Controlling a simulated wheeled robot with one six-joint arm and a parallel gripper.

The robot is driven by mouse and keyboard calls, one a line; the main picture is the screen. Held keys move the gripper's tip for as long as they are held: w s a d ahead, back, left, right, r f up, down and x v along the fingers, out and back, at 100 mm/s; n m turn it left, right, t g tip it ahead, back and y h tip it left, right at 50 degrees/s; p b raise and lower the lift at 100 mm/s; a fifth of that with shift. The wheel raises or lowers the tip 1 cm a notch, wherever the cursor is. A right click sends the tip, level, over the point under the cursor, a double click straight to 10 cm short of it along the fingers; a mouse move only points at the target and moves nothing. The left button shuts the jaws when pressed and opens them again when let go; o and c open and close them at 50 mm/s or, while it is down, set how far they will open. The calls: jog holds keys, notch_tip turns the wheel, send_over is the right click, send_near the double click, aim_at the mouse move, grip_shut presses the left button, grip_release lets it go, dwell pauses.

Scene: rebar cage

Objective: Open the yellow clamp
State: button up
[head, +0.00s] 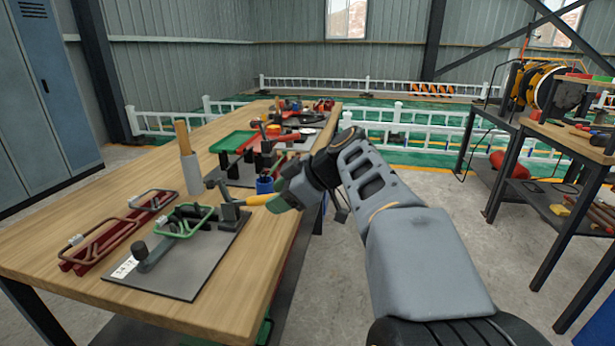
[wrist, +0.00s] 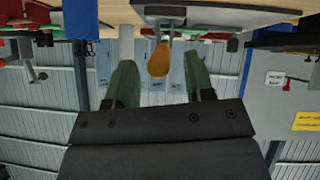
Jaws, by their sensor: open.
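The yellow clamp handle (head: 258,199) sticks out to the right from a dark metal clamp body (head: 229,208) on a grey plate (head: 182,277) near the table's right edge. My gripper (head: 279,199) is at the handle's outer end, with its green fingers partly hidden by my wrist. In the wrist view, my gripper (wrist: 160,80) is open, with one green finger on each side. The rounded end of the yellow handle (wrist: 158,60) shows between the fingertips, with a gap visible to both sides. The wrist view is upside down.
A green bar frame (head: 186,222) stands on the same plate, left of the handle. Red bases with bar frames (head: 105,245) lie further left. A grey cylinder (head: 191,173) stands behind, and a blue cup (head: 264,185) is close to my gripper.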

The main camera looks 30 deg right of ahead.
jog(key=p+v, duration=0.1)
jog(key=v, duration=0.8)
jog(key=shift+s+r+p, duration=0.15)
jog(key=shift+s+p, duration=0.05)
jog(key=shift+p, duration=0.1)
jog(key=shift+d, duration=0.25)
